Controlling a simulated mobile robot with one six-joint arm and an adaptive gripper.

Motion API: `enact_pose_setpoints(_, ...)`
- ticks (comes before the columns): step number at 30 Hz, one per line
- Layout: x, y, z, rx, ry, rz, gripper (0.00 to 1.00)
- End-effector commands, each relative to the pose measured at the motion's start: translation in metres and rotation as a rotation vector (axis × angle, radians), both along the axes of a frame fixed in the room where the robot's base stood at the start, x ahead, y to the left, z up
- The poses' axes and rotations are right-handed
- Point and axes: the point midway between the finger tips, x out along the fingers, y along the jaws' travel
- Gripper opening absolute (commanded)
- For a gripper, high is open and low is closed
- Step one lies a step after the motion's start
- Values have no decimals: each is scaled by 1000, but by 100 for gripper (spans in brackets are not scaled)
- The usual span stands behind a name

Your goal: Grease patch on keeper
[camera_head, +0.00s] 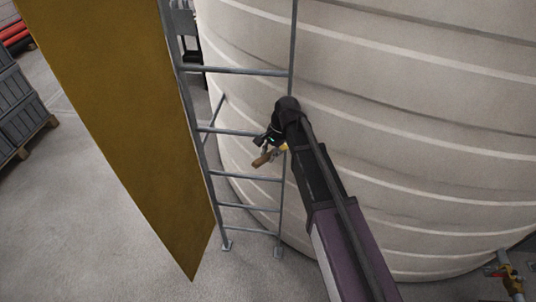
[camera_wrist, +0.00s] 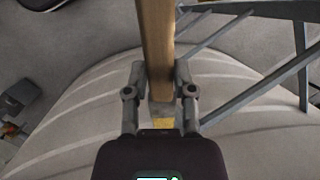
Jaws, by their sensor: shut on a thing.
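My gripper (camera_wrist: 160,75) is shut on a long, flat wooden-coloured bar (camera_wrist: 155,35), which passes between the two fingers and runs out of the top of the wrist view. A small yellow piece (camera_wrist: 163,124) shows between the fingers, near the palm; I cannot tell whether it is part of the held thing. In the head view my gripper (camera_head: 270,143) is beside the ladder, in front of the tank, with the brown end of the held thing (camera_head: 262,160) pointing down and left. I cannot make out a keeper or a grease patch in either view.
A grey metal ladder (camera_head: 240,178) stands against the large ribbed beige tank (camera_head: 400,130), very close to my gripper. A tall ochre panel (camera_head: 120,110) is to its left. Grey crates on a pallet (camera_head: 20,115) are at far left. A brass-coloured valve (camera_head: 511,278) is at lower right.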

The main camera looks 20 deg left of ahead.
Motion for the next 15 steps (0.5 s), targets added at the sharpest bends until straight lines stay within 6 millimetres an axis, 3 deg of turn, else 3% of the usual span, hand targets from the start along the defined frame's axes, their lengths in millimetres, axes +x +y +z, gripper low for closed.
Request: enact_pose_setpoints(15, 8, 2, 0, 0, 0, 0, 0)
